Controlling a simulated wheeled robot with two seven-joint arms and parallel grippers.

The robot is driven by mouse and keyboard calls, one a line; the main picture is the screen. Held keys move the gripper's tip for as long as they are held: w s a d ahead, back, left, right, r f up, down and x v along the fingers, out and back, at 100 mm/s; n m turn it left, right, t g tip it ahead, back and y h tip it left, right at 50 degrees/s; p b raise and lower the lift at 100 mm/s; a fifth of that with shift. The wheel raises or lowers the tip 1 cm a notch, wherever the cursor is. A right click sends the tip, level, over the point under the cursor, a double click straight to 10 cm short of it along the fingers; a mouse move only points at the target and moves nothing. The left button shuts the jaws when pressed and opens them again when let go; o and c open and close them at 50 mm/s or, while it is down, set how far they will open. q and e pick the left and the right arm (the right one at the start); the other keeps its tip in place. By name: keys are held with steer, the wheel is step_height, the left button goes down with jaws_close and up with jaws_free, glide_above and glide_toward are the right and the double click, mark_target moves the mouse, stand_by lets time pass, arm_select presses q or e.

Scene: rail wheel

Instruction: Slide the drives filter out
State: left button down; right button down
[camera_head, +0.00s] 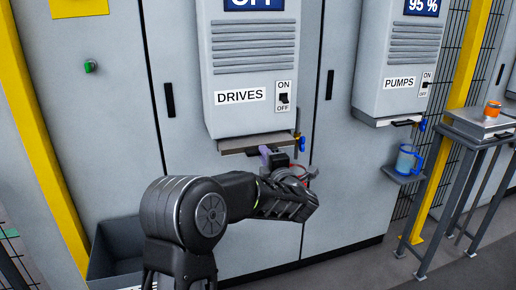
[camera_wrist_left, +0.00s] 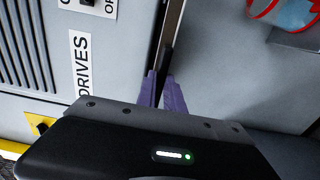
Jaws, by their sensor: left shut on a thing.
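The drives filter (camera_head: 238,147) shows as a thin brownish-grey slab under the bottom edge of the grey unit labelled DRIVES (camera_head: 240,97). My left gripper (camera_head: 272,156) is at the slab's front edge, its purple fingers just below the unit. In the left wrist view the fingers (camera_wrist_left: 164,92) are shut on a dark handle (camera_wrist_left: 165,63) in line with the narrow slab. The handle is mostly hidden by the gripper in the head view. My right gripper is not in view.
A blue valve lever (camera_head: 301,143) hangs right of the slab. A grey bin (camera_head: 112,250) stands at lower left, its label partly hidden.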

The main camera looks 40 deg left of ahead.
arm_select(q)
steer(key=shift+b+v, duration=0.75)
steer(key=shift+v, duration=1.55)
steer(key=shift+b+v, duration=0.7)
steer(key=shift+v, duration=1.55)
steer(key=shift+d, duration=0.2)
